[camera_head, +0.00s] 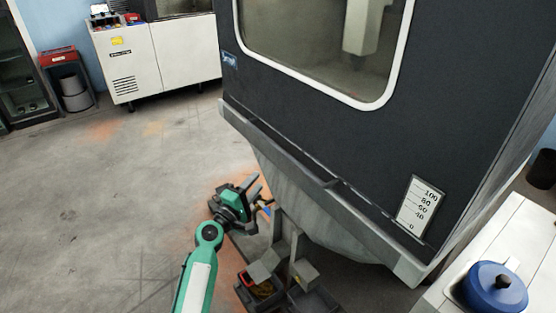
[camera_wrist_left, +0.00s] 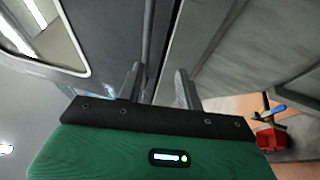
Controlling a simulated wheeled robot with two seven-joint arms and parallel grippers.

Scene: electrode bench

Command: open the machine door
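The machine (camera_head: 290,115) has a dark front with a large white-framed window, taken to be its door. I cannot make out a clear handle. My left gripper (camera_head: 256,186) is low, in front of the machine's lower left side, below its grey ledge. In the left wrist view its two fingers (camera_wrist_left: 157,85) stand apart with nothing held between them. The dark machine front (camera_wrist_left: 110,35) and part of the window frame fill the left of that view, with a narrow upright edge beyond the fingers. My right gripper does not show.
A grey ledge (camera_head: 325,185) juts out along the machine's bottom. Grey bins (camera_head: 290,270) stand below it beside my left arm. A white cabinet (camera_head: 150,60) stands at the back. The floor at left is clear.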

